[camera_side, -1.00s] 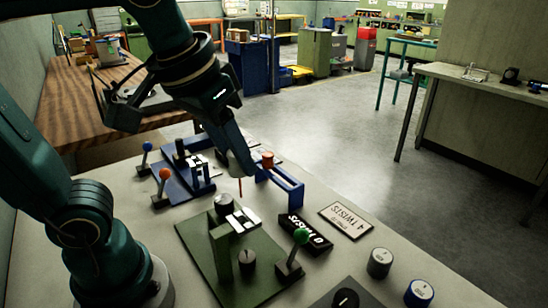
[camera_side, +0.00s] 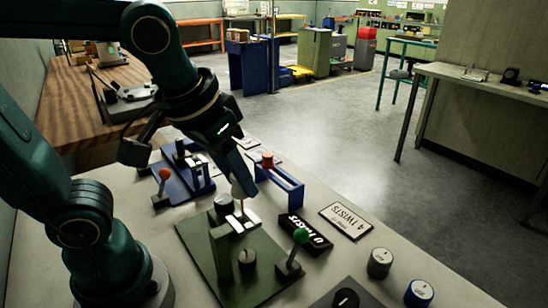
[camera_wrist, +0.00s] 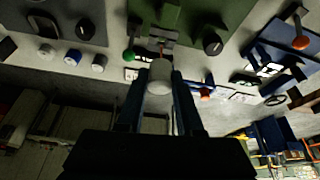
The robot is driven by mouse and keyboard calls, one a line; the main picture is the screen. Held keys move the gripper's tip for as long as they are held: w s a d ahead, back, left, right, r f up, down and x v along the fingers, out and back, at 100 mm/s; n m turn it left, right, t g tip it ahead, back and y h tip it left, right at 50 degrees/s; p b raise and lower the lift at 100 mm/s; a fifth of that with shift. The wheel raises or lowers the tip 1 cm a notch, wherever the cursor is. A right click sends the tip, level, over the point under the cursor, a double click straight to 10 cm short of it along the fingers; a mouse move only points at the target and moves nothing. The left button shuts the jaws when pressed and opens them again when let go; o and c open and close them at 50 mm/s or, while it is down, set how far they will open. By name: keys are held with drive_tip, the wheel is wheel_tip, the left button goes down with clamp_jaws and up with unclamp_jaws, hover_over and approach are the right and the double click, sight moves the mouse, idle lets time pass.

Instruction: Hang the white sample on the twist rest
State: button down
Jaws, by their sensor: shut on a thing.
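My gripper (camera_side: 240,186) is shut on the white sample (camera_wrist: 159,77), a pale rounded piece between the two fingers. Only a little of the sample (camera_side: 237,190) shows in the side view, with a thin red strand below it. The sample is above the black-and-white block on the green fixture (camera_side: 205,255); whether the strand touches the block I cannot tell. The fixture (camera_wrist: 195,12) has an upright green post, dark knobs and a green-ball lever (camera_side: 301,237). No part is labelled as the twist rest, so I cannot tell which one it is.
A blue frame with an orange cap (camera_side: 267,160) stands just behind. A blue fixture with an orange-ball lever (camera_side: 165,174) is at left. Label plates "4 TWISTS" (camera_side: 346,220) and "0 TWISTS" (camera_side: 303,234) and round knobs (camera_side: 380,262) lie right of the green fixture.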

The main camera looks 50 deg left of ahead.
drive_tip(key=shift+f, duration=2.55)
drive_tip(key=shift+c, duration=2.4)
unclamp_jaws()
drive_tip(key=shift+r, duration=0.1)
drive_tip(key=shift+v, duration=2.45)
